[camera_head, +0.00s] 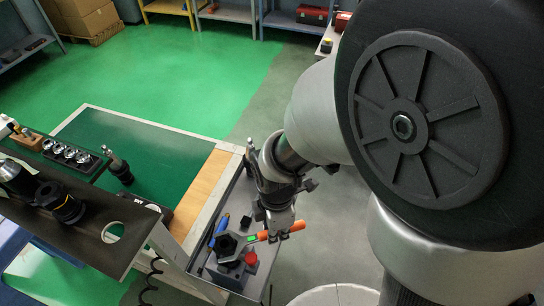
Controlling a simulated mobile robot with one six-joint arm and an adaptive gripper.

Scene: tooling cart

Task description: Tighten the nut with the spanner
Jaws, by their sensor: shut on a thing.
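The spanner (297,227) has an orange handle that shows on both sides of my gripper (279,235). My gripper points down and is shut on this handle above the cart's grey top. The spanner's head end points left towards a large dark hexagonal nut (226,242). The nut sits on a grey block on the cart (212,271). The head is small and unclear here, so I cannot tell whether it is around the nut or beside it.
A red knob (251,258) is beside the nut. A blue-handled tool (220,229) and a black block (246,222) lie behind it. A green-topped bench (160,150) and a dark shelf with tool holders (110,225) stand to the left. Green floor is clear behind.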

